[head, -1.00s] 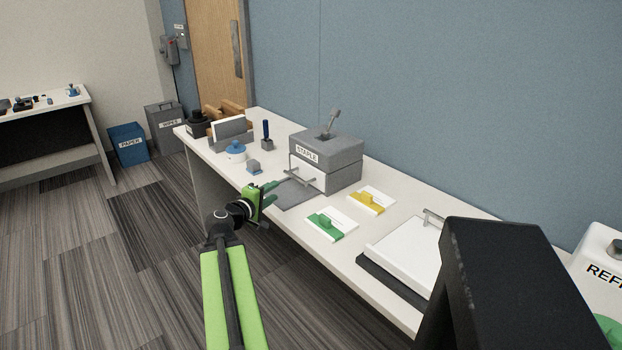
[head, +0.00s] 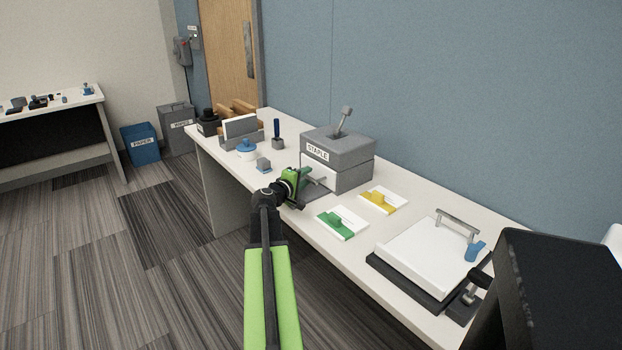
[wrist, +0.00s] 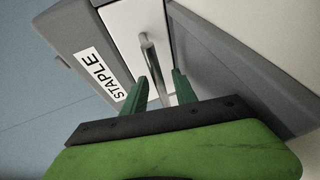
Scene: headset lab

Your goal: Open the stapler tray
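The grey stapler (head: 345,145) with a "STAPLE" label and a lever on top stands on the long white table. Its white tray front (head: 312,174) shows on the side facing my arm, partly hidden by my gripper. In the wrist view the tray front (wrist: 122,22) has a metal bar handle (wrist: 152,62) and sits in the grey housing. My gripper (head: 314,177) is at the tray front. In the wrist view its green fingers (wrist: 159,82) are apart, one on each side of the handle. I cannot tell whether either finger touches it.
Green (head: 341,223) and yellow (head: 384,200) tabbed cards lie right of my gripper. A white tray-like device (head: 430,255) with a handle is farther right. A blue wall runs behind the table.

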